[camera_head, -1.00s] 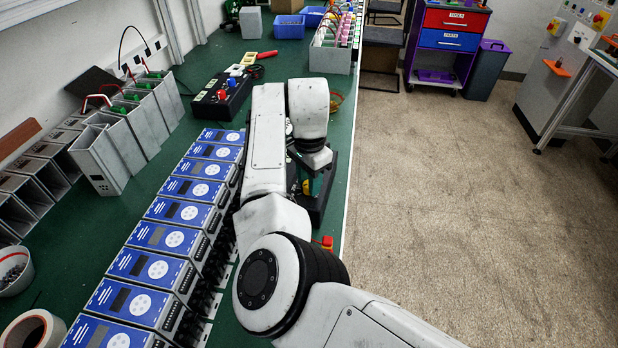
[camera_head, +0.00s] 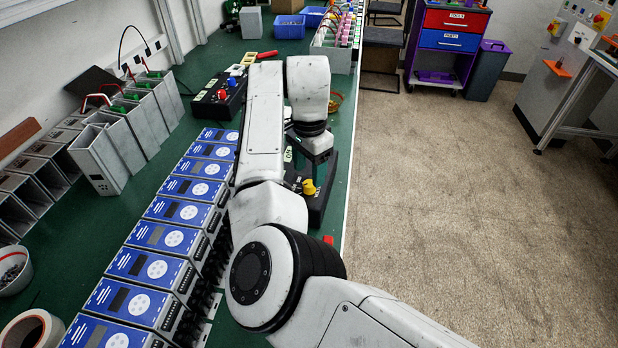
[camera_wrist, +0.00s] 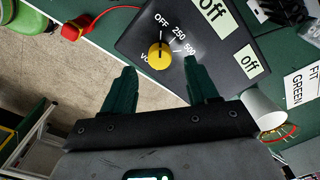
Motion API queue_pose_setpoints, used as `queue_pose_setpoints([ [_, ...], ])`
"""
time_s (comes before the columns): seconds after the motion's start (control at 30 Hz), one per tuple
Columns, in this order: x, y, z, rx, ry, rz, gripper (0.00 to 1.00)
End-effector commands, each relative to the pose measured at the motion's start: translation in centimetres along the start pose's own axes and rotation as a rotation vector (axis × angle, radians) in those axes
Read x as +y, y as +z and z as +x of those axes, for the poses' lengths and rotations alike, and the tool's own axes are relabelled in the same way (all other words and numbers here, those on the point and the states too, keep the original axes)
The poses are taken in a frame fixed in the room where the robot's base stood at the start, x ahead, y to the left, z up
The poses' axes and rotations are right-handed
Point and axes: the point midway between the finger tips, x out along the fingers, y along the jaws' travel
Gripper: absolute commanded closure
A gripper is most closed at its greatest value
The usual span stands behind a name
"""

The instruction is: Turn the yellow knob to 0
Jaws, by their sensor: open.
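The yellow knob (camera_wrist: 159,57) sits on a black box (camera_wrist: 210,35) in the wrist view. Printed around it are OFF, 250, 500 and a partly hidden word starting with V. A dark line on the knob points roughly up toward OFF; its exact setting is hard to tell. My gripper (camera_wrist: 158,67) is open, with one dark green finger toward each side of the knob, slightly below it in the picture. Neither finger visibly touches it. In the head view the yellow knob (camera_head: 309,187) shows on the black box, just below my gripper (camera_head: 312,168), whose fingers are mostly hidden.
A row of blue-faced units (camera_head: 165,238) stands left of my arm. A black box with red and blue knobs (camera_head: 220,95) is farther back.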

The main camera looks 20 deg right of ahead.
Motion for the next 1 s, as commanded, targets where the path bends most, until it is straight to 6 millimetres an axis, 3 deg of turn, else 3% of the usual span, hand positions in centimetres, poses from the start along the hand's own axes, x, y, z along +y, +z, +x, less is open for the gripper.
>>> queue_pose_setpoints([
  [0.2, -0.1, 0.0, -4.2, 0.001, -0.003, 0.001, 0.41],
  [0.4, 0.0, 0.0, -6.5, 0.0, 0.0, 0.0, 0.41],
  [1.0, 0.2, -0.2, -6.8, 0.003, 0.002, 0.001, 0.41],
])
